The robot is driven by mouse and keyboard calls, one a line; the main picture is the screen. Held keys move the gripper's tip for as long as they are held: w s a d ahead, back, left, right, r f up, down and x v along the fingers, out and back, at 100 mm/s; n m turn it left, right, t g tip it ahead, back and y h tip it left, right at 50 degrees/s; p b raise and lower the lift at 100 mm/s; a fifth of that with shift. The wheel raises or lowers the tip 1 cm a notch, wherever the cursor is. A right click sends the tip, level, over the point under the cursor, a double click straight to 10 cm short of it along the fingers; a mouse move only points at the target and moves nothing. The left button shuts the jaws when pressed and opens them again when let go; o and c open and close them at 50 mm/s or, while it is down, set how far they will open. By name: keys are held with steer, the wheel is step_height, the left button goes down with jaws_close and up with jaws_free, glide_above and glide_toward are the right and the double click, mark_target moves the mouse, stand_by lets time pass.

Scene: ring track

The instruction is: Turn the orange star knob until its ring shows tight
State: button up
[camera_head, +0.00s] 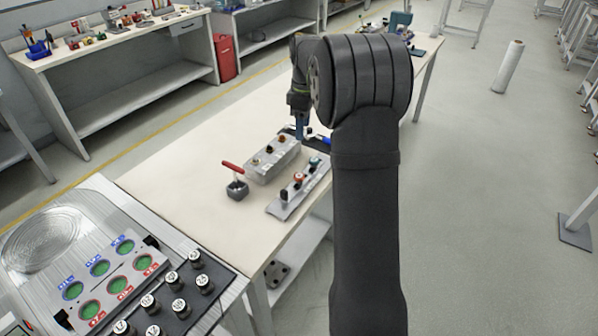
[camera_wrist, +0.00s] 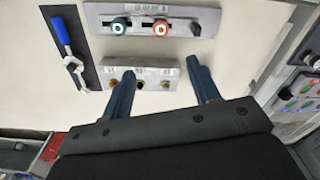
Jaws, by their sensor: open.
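A grey box (camera_head: 272,160) on the table carries a row of small knobs, and it also shows in the wrist view (camera_wrist: 146,66). One small orange-brown knob (camera_wrist: 165,84) is on the box's near side between my fingers, apart from both. I cannot make out a star shape or the state of any ring. My gripper (camera_wrist: 160,67) is open and empty, its blue fingers spread across the box. In the head view my gripper (camera_head: 301,122) is at the box's far end, partly hidden by my arm.
A grey panel (camera_head: 284,205) with teal, red-orange and black knobs lies beside the box. A blue-handled lever (camera_wrist: 62,31) lies on a dark plate. The table's left part is clear.

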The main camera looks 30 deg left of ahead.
steer(key=a+n, duration=0.1)
steer(key=n, duration=0.2)
glide_toward(299, 176)
steer(key=f, duration=0.8)
steer(key=shift+a, duration=0.2)
steer(key=c, duration=1)
